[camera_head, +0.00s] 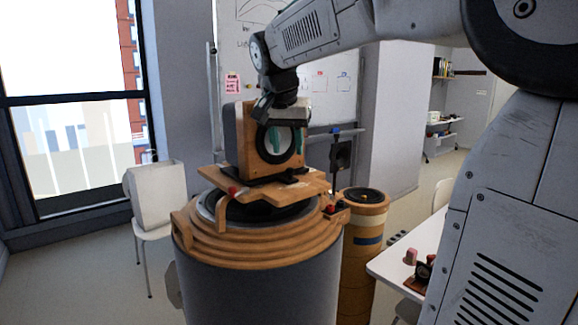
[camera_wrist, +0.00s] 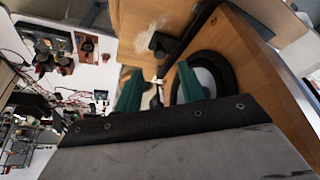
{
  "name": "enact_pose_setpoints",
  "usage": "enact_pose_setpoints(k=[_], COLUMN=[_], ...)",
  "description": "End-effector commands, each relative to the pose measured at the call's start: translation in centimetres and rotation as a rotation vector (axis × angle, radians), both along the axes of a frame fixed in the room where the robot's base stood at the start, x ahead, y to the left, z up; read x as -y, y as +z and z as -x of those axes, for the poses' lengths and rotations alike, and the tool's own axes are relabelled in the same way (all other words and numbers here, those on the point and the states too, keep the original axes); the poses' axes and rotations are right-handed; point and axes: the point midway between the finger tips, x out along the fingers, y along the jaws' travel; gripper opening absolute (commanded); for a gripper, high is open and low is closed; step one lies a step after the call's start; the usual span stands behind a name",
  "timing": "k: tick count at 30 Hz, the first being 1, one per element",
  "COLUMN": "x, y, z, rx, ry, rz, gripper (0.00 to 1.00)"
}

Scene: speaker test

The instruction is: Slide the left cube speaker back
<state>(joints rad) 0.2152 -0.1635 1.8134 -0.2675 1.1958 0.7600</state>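A cube speaker (camera_head: 238,140) with a wooden front, pale sides and a round black-rimmed cone stands upright on a wooden platform (camera_head: 308,186). This platform sits on top of a large round drum with wooden rings. My gripper (camera_head: 286,141) points down in front of the speaker's face and hides part of the cone. In the wrist view, the green fingers (camera_wrist: 159,88) are apart with nothing between them. The speaker's wooden front (camera_wrist: 262,72) and cone (camera_wrist: 216,72) show behind and right of the fingers. I cannot tell whether a finger touches the speaker.
The grey drum (camera_head: 258,285) stands in the middle. A narrower wooden cylinder (camera_head: 357,255) is at its right. A white table (camera_head: 392,268) with small parts is at lower right. A white box-like object (camera_head: 158,194) is at left, beside the window. A whiteboard stands behind.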

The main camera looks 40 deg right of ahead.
Motion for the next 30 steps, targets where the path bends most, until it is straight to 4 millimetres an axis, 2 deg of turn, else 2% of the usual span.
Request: enact_pose_setpoints(k=[3,10,15,22,23,27,30], x=[0.5,1.4,1.7,1.8,1.8,1.8,1.8], y=[-2.0,-5.0,-6.0,-6.0,-6.0,-6.0,-6.0], z=[-0.4,-1.2,-1.4,-1.4,-1.4,-1.4,-1.4], rx=[-0.004,-0.004,-0.001,-0.002,-0.002,-0.002,-0.002], ry=[0.001,0.004,0.005,0.006,0.006,0.006,0.006], rz=[-0.001,-0.001,0.0,0.0,0.0,0.0,0.0], gripper=[0.4,0.4,0.4,0.4,0.37,0.0,0.0])
